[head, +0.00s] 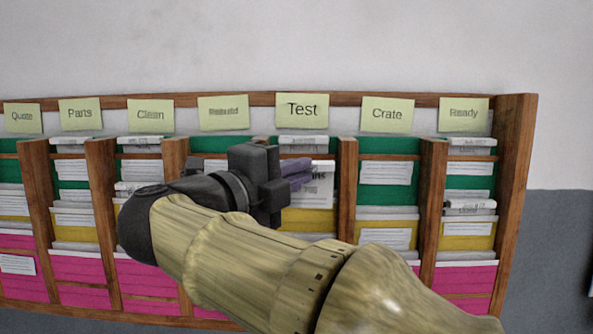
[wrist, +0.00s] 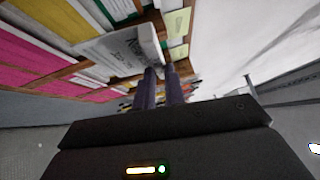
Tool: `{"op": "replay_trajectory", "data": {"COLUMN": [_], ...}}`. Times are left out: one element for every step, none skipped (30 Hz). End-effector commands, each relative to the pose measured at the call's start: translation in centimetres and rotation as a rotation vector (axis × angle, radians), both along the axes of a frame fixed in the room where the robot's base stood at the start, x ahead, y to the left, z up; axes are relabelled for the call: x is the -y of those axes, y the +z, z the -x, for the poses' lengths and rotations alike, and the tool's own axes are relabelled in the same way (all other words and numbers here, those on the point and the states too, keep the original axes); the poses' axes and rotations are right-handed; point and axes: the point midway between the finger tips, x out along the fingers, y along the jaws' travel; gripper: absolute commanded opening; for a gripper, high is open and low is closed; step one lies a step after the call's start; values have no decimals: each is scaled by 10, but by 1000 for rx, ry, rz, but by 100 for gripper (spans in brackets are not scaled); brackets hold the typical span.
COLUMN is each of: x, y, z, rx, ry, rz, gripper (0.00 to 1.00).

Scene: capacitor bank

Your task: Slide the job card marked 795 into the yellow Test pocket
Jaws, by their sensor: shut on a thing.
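My gripper (head: 298,173) is in front of the Test column, its purple fingers shut on a white job card (head: 321,188). The card stands roughly upright just above the yellow Test pocket (head: 308,222). Its dark print is too small and partly covered to read as a number. I cannot tell whether its lower edge is inside the pocket or in front of it. My arm hides the left part of the pocket. In the wrist view the card (wrist: 122,48) lies at the tips of the purple fingers (wrist: 160,76).
A wooden rack (head: 519,165) holds columns of green, yellow and pink pockets, many with white cards. Wooden dividers (head: 347,192) flank the Test column. The Test label (head: 303,110) is above it, and another card (head: 303,145) sits in the upper slot.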

Motion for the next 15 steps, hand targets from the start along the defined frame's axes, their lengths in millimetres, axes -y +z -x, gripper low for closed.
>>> {"op": "replay_trajectory", "data": {"x": [0, 0, 1, 1, 1, 1, 2, 2, 2, 2, 2, 3, 3, 3, 3], "y": [0, 0, 0, 0, 0, 0, 0, 0, 0, 1, 1, 1, 1, 1, 1], "z": [0, 0, 0, 0, 0, 0, -1, -1, -2, -3, -4, -6, -7, -9, -11], "rx": [0, 0, 0, 0, 0, 0, 1, 1, 1, 1, 1, 0, 0, 0, 0], "ry": [-1, -1, -1, -2, -2, -3, -4, -4, -5, -5, -6, -6, -6, -6, -6], "rz": [0, 0, 0, 0, 0, 0, 0, 0, 0, 0, 0, 1, 1, 1, 1], "gripper": [0, 0, 0, 0, 0, 0, 0, 0, 0, 0, 0, 0, 0, 0, 0]}}
